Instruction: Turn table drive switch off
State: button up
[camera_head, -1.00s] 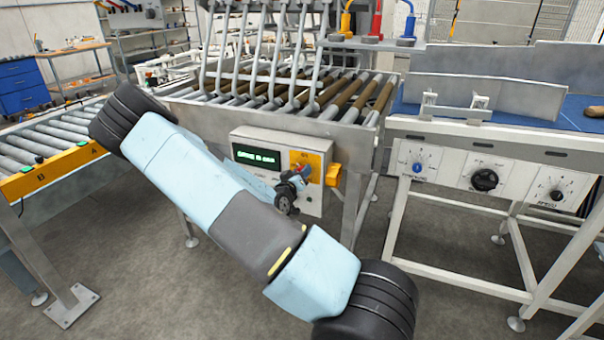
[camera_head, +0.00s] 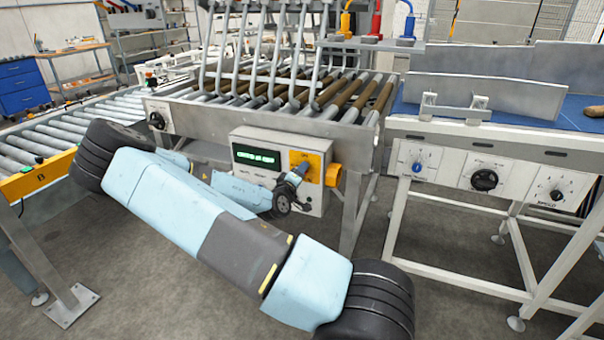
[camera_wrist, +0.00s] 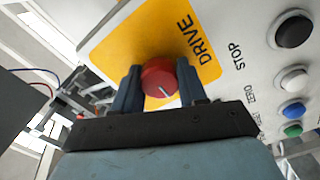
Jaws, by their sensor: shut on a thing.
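The drive switch is a round red knob (camera_wrist: 158,80) with a white pointer line, on a yellow plate marked DRIVE (camera_wrist: 160,35) in the wrist view. My gripper (camera_wrist: 158,88) is shut on the knob, one finger on each side of it. In the head view, my gripper (camera_head: 298,178) is at the yellow plate on the front of the control box (camera_head: 252,176), mostly hidden by my wrist. The box has a lit green display (camera_head: 257,158). The knob itself cannot be made out in the head view.
Beside the plate are a black button (camera_wrist: 293,31), a white button (camera_wrist: 294,78), a blue button (camera_wrist: 292,110) and a green button (camera_wrist: 293,130). An orange-yellow part (camera_head: 333,175) juts from the box's right side. A roller conveyor (camera_head: 285,95) is above.

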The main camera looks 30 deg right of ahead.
jog(key=shift+w+a+f, duration=0.1)
jog(key=shift+w+a, duration=0.2)
jog(key=shift+a, duration=0.1)
jog(key=o, duration=0.8)
jog(key=shift+c, duration=0.2)
jog(key=o, duration=0.3)
jog(key=shift+s+d, duration=0.15)
jog(key=v, duration=1.3)
jog(key=shift+s+a, duration=0.25)
jog(key=shift+a, duration=0.05)
